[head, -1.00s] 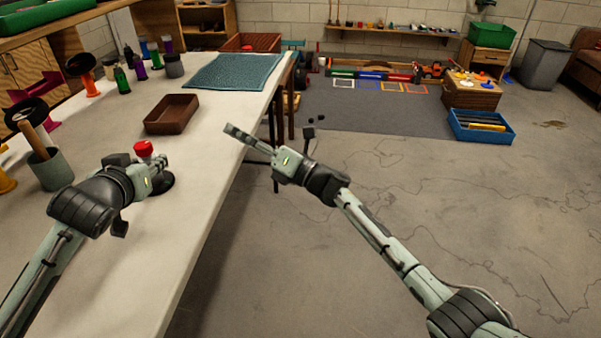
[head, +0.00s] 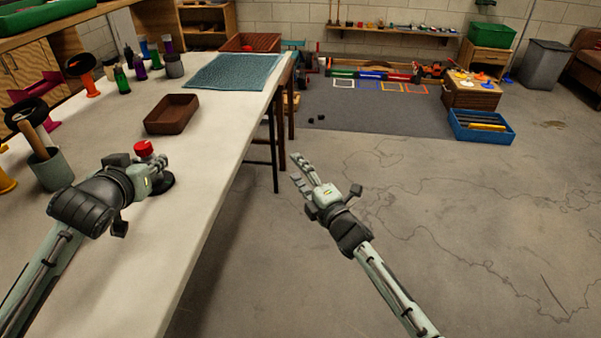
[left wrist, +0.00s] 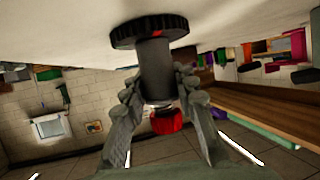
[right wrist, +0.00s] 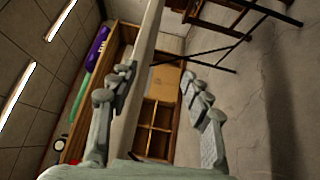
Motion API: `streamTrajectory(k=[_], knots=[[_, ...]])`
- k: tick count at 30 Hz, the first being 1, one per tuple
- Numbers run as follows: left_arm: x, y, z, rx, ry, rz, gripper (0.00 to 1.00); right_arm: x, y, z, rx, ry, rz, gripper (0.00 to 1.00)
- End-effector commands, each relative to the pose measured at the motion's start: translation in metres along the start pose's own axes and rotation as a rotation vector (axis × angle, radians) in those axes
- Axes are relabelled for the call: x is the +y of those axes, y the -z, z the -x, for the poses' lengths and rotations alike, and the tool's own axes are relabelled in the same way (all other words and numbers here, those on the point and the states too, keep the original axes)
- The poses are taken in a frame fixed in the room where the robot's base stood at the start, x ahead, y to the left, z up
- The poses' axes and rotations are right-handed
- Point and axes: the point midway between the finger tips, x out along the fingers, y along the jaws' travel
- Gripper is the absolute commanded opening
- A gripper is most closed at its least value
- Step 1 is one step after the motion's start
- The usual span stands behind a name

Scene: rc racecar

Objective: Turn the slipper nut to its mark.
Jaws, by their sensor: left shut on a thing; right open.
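A red nut (head: 144,148) sits on top of a dark post standing on the white bench near its right edge. In the left wrist view the scene is upside down, with the red nut (left wrist: 167,121) below, the dark post (left wrist: 154,65) in the middle and a black toothed base (left wrist: 150,30) against the bench. My left gripper (head: 156,170) is shut on the post, between base and nut. I cannot make out a mark on the nut. My right gripper (head: 299,173) is open and empty, beyond the bench's right edge over the floor; its spread fingers show in the right wrist view (right wrist: 158,82).
A brown tray (head: 172,114) and a teal mat (head: 235,72) lie farther back on the bench (head: 205,150). A grey-green cup (head: 50,170) with a wooden handle, bottles and spools stand at the left. The floor right of the bench is clear around my right arm.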

Motion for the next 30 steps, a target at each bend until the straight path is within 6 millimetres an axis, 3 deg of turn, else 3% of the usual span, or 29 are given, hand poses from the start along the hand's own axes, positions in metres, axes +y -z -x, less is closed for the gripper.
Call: streamTrajectory(k=[20, 23, 25, 30], knots=[[0.000, 0.001, 0.000, 0.001, 0.000, 0.000, 0.00, 0.001, -0.001, 0.000, -0.003, 0.000, -0.009, 0.49], [0.000, 0.001, 0.000, 0.001, 0.000, 0.000, 0.00, 0.021, 0.013, -0.012, 0.051, -0.053, 0.031, 0.49], [0.000, 0.001, 0.000, 0.001, 0.000, 0.000, 0.00, 0.048, 0.034, -0.026, 0.128, -0.127, 0.097, 0.49], [0.000, 0.001, 0.000, 0.001, 0.000, 0.000, 0.00, 0.125, 0.116, -0.054, 0.428, -0.406, 0.452, 0.49]])
